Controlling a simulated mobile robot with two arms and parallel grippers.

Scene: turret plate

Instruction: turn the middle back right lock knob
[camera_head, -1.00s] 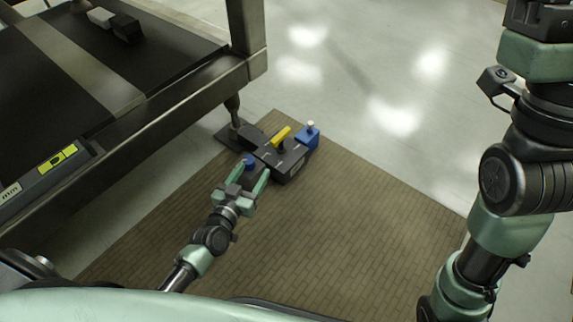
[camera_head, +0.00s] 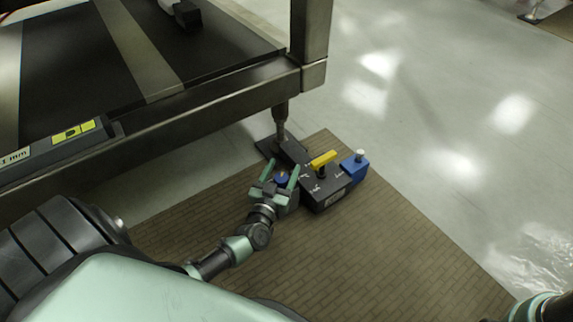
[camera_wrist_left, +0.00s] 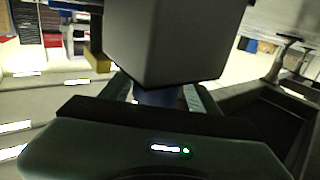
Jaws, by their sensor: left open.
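A dark lock unit (camera_head: 328,196) sits on the floor at the foot of a table leg. A yellow handle (camera_head: 323,160) stands on its top, with white marks beside it. A small blue knob (camera_head: 281,177) is at its left side, and a blue block (camera_head: 354,168) with a white-topped knob (camera_head: 360,155) is at its right. My left gripper (camera_head: 282,167) is open, its fingers on either side of the small blue knob. In the left wrist view a blue part (camera_wrist_left: 158,98) shows between the fingers, partly hidden by a large dark grey block (camera_wrist_left: 175,45). I cannot tell whether the fingers touch it.
A heavy metal table frame (camera_head: 215,98) stands close behind and left of the unit, its leg (camera_head: 280,118) just beside it. A brown brick-patterned mat (camera_head: 390,255) lies under the unit and is clear in front. The pale floor (camera_head: 440,120) to the right is free.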

